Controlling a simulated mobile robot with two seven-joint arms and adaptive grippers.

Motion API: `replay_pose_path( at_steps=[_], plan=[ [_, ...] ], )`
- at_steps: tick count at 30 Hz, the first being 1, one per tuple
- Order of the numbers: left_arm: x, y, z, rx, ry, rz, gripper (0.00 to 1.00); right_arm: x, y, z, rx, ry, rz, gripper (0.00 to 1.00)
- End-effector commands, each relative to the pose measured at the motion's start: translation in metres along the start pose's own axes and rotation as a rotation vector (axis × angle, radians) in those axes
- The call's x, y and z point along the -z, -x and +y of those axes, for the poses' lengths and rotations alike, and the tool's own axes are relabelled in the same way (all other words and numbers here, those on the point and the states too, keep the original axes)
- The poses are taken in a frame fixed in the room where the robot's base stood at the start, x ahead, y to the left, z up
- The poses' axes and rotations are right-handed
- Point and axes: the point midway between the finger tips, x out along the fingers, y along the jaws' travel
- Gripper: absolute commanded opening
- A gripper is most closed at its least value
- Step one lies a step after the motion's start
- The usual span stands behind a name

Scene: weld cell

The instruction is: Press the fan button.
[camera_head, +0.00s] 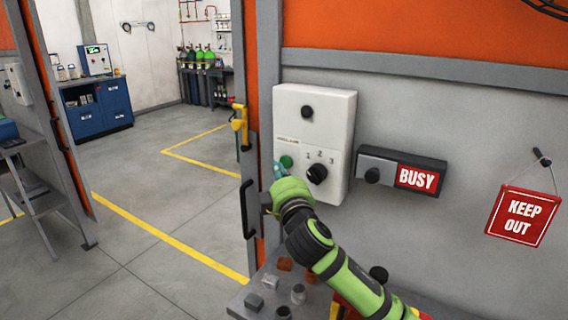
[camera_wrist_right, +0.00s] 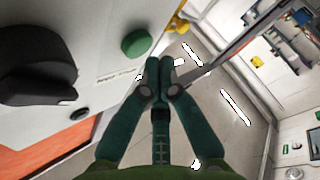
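A white control box (camera_head: 330,105) is on the grey wall. It has a black knob (camera_head: 307,112) at the top, a green round button (camera_head: 286,161) at lower left and a black dial (camera_head: 316,173) marked 1, 2, 3. The lettering above the button is too small to read. My right gripper (camera_head: 278,170) is just below the green button. In the right wrist view its fingers (camera_wrist_right: 159,66) are together and empty, beside the green button (camera_wrist_right: 137,43); I cannot tell the exact gap to the box face. The black dial (camera_wrist_right: 38,58) is at left. My left gripper is not in view.
A BUSY sign box (camera_head: 416,178) with a black knob is right of the control box. A KEEP OUT sign (camera_head: 524,216) hangs further right. A small table (camera_head: 240,306) with loose parts stands below my right arm. A door frame with a black handle (camera_head: 247,208) is close on the left.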

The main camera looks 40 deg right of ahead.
Motion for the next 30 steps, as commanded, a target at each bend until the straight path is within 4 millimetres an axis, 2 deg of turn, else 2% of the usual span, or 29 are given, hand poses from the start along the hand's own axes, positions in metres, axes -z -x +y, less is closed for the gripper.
replay_pose_path(
  at_steps=[30],
  plan=[
    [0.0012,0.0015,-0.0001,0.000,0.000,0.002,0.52,-0.0066,-0.0069,0.0027,0.000,0.000,0.000,0.00]
  ],
)
